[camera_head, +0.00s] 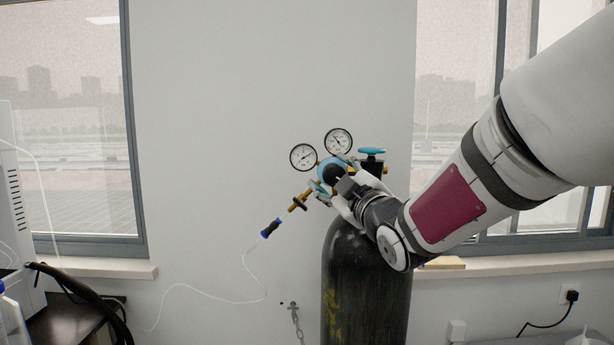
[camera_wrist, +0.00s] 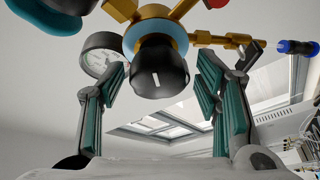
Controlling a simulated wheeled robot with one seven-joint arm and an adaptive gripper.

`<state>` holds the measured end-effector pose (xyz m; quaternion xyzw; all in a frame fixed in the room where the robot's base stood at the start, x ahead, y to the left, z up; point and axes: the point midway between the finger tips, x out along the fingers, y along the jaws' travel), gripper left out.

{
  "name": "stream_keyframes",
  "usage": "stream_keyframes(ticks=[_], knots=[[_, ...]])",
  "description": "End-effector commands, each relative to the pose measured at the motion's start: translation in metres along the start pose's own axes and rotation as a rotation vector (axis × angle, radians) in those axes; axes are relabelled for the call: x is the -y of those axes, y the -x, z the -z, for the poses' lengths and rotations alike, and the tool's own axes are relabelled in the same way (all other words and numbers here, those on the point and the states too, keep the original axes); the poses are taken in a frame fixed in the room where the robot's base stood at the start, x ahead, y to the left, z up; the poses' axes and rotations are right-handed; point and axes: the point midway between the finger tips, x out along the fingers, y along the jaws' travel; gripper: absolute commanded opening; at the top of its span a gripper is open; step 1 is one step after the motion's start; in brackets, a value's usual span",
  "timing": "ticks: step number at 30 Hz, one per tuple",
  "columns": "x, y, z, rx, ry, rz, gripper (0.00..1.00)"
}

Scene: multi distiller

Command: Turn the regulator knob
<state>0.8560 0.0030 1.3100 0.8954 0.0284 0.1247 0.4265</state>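The regulator knob (camera_wrist: 160,75) is black with a white mark and sits in front of a light blue ring on the brass regulator (camera_wrist: 178,38). In the head view the regulator knob (camera_head: 337,173) is partly covered by my gripper (camera_head: 333,176). In the wrist view my gripper (camera_wrist: 162,70) is open, with one teal-padded finger to the left of the knob and one to the right. Gaps show between the knob and both fingers. Whether the fingertips reach past the knob's front face is hard to tell.
Two round gauges (camera_head: 303,157) (camera_head: 338,141) stand above the regulator. A dark gas cylinder (camera_head: 366,285) with a teal valve handle (camera_head: 371,151) is below and right. A hose connector (camera_head: 271,228) with a thin white tube hangs left. A wall and windows are behind.

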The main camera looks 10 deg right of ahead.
Motion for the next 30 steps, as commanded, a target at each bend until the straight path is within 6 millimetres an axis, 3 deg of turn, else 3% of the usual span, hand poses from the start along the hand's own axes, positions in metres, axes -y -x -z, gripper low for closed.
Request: stream_keyframes(ticks=[10,21,30], knots=[[-0.001,0.006,0.0,0.0,0.0,-0.003,0.59],[-0.001,0.061,0.0,0.001,0.001,-0.003,0.59],[0.0,0.076,0.0,0.0,0.0,-0.001,0.59]])
